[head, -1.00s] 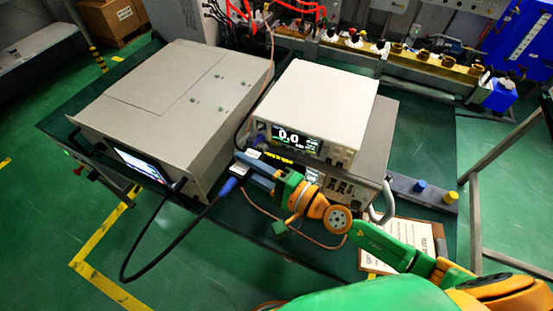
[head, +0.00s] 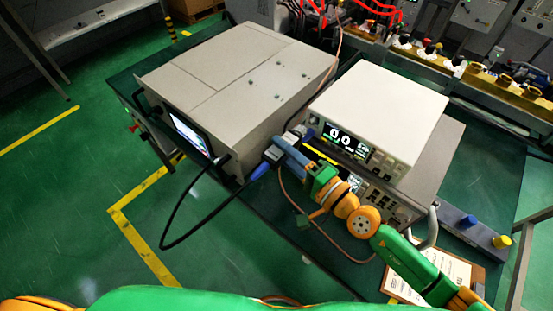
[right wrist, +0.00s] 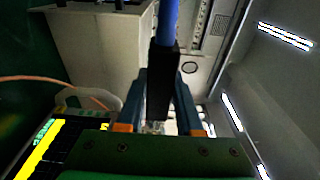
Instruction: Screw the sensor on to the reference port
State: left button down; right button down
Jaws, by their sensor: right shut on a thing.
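My right gripper (head: 283,146) is shut on the sensor (head: 297,133), just left of the front of the white-topped meter (head: 385,115). In the right wrist view the sensor's dark body (right wrist: 160,85) stands between the two blue-grey fingers (right wrist: 161,110), with a blue cable end above it. In the head view the blue cable boot (head: 261,170) sticks out below the gripper, and a black cable loops from it. The meter's screen is lit and reads about 0.0. I cannot make out the reference port, nor whether the sensor touches it. My left gripper is out of view.
A large grey cabinet (head: 235,85) with a lit screen stands left of the meter. A second grey unit (head: 433,165) is under the meter. A clipboard (head: 440,278) lies at the front right. A thin brown cable (head: 325,238) hangs in front.

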aim_at(300, 144)
jog(key=shift+w+d+f+b, duration=0.15)
jog(key=shift+w+d+b, duration=0.5)
jog(key=shift+w, duration=0.25)
jog(key=shift+w+d, duration=0.15)
jog(key=shift+w, duration=0.1)
jog(key=shift+s+d+r, duration=0.1)
jog(key=shift+r, duration=0.1)
jog(key=shift+w+d+b, duration=0.3)
jog(key=shift+w+b, duration=0.2)
jog(key=shift+b, duration=0.2)
dwell(1.2)
jog(key=shift+c, duration=2.4)
grip_release()
jog(key=shift+d, duration=0.1)
jog(key=shift+f, duration=0.1)
